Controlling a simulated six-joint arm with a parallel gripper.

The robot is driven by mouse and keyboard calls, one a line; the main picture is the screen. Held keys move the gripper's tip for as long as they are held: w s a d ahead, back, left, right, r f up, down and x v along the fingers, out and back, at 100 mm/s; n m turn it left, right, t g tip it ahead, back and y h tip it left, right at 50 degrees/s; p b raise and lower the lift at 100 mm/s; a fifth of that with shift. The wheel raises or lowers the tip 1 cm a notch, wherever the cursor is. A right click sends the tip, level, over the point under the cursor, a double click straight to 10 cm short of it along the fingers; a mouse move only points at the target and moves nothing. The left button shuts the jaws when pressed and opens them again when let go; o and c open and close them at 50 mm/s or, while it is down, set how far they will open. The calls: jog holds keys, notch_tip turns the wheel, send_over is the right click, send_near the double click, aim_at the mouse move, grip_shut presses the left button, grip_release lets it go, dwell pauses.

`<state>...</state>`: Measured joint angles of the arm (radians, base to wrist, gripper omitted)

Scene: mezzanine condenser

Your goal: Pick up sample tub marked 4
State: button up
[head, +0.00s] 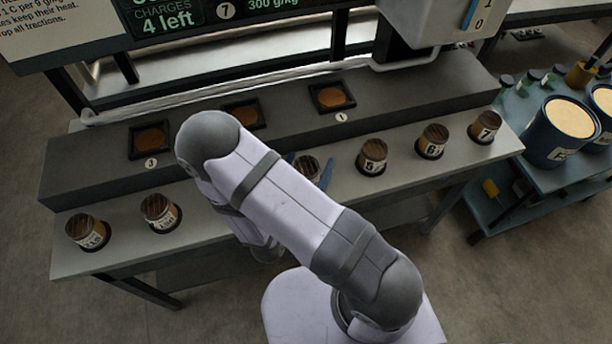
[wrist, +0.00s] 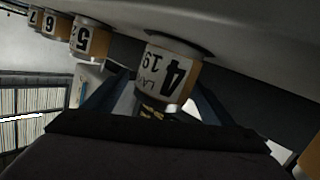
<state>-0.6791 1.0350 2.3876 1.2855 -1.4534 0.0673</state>
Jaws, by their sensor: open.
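The sample tub marked 4 (wrist: 168,75) shows in the wrist view with its white label, appearing inverted, between my gripper's two blue fingers. In the head view the same tub (head: 307,167) is partly hidden behind my arm, with a blue finger visible on each side. My gripper (wrist: 155,100) is open around the tub. I cannot tell whether either finger touches it. The tub stands in the front row on the grey bench.
Tubs marked 5 (head: 372,156), 6 (head: 432,141) and 7 (head: 485,127) stand to the right. Two more tubs (head: 160,212) (head: 87,231) stand to the left. Square dark trays (head: 331,97) sit on the raised shelf behind. A blue cart (head: 500,187) with buckets stands at right.

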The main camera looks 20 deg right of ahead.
jog(key=shift+s+a+f+t+b, duration=0.35)
jog(key=shift+s+f+t, duration=0.2)
jog(key=shift+t, duration=0.45)
jog(key=shift+s+a+f+t+y, duration=0.25)
jog(key=shift+s+a+t+y, duration=0.15)
jog(key=shift+t+y, duration=0.3)
jog(key=shift+d, duration=0.1)
jog(key=shift+p+x, duration=0.7)
jog(key=shift+x, duration=1.75)
jog(key=c, duration=1.5)
jog(key=shift+o, duration=0.2)
jog(key=shift+r, duration=0.15)
